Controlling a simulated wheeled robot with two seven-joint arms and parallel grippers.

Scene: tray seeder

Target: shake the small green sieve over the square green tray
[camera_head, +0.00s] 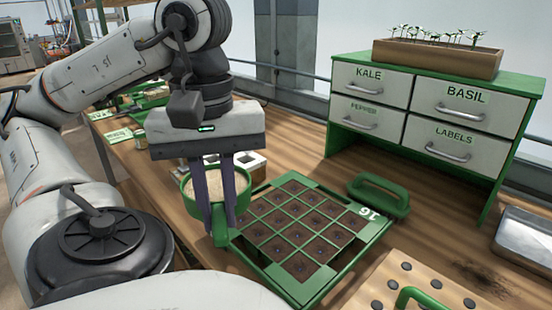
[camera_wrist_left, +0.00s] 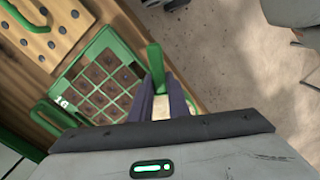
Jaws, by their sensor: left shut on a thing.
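The small green sieve (camera_head: 186,197) is a round green cup holding pale, grainy material. My left gripper (camera_head: 219,228) points down and is shut on the sieve's green handle, which shows between the fingers in the left wrist view (camera_wrist_left: 156,60). The fingers hide part of the sieve. The square green tray (camera_head: 270,268) is a green grid of dark soil cells, marked 16, on the wooden bench; it also shows in the left wrist view (camera_wrist_left: 106,41). The sieve is at the tray's left side in the head view; its height is unclear. My right gripper is not in view.
A green handled tool (camera_head: 380,193) lies behind the tray. A wooden board with dark pegs (camera_head: 420,272) is at front right. A drawer cabinet (camera_head: 425,73) bears a seedling box (camera_head: 437,57). A metal tray (camera_head: 527,238) is far right. A white block (camera_head: 250,163) stands behind the sieve.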

